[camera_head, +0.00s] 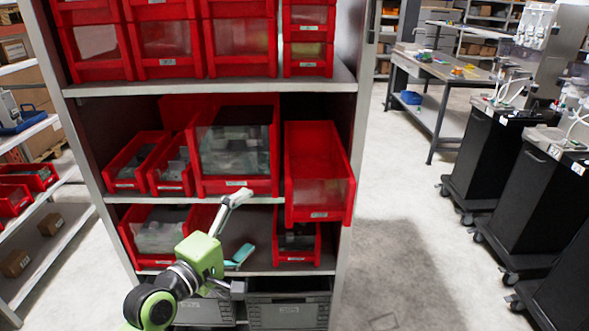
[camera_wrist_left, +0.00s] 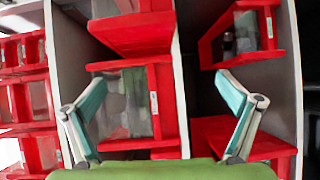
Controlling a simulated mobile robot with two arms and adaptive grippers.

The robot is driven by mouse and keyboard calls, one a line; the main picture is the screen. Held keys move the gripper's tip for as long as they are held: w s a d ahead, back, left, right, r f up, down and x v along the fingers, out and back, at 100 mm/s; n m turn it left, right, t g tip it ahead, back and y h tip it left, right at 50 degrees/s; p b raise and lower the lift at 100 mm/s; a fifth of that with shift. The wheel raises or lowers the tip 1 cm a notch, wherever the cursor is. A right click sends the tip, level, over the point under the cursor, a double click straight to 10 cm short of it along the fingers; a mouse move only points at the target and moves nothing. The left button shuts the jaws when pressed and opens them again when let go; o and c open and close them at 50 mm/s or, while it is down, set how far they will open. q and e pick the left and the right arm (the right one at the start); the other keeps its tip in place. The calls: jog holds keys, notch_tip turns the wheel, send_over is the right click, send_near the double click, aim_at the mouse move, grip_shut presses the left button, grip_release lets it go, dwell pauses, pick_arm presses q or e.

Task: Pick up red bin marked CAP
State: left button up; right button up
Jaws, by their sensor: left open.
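Red bins with clear fronts and small white labels stand on the shelf unit; the labels are too small to read, so I cannot tell which is marked CAP. On the middle shelf are a large bin (camera_head: 236,183) with grey contents and, to its right, a seemingly empty bin (camera_head: 319,197) that juts past the shelf edge. My left gripper (camera_head: 246,222) is open and empty in front of the lower shelf, its fingers spread. In the left wrist view the open fingers (camera_wrist_left: 161,80) frame a red bin (camera_wrist_left: 165,100), apart from it as far as I can tell. My right gripper is not shown.
Smaller red bins (camera_head: 134,161) stand at the left of the middle shelf. The shelf's right upright (camera_head: 356,100) borders open floor (camera_head: 400,230). Black carts (camera_head: 535,190) and a workbench (camera_head: 440,70) stand at right, another rack (camera_head: 30,200) at left.

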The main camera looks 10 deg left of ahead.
pick_arm(q)
jog(key=w+d+r+p, duration=0.1)
jog(key=w+d, duration=0.1)
jog(key=w, duration=0.4)
jog(key=w+d+r+p, duration=0.2)
jog(key=w, duration=0.4)
jog(key=shift+w+d, duration=0.25)
jog(key=shift+c, duration=1.2)
jog(key=c, duration=1.1)
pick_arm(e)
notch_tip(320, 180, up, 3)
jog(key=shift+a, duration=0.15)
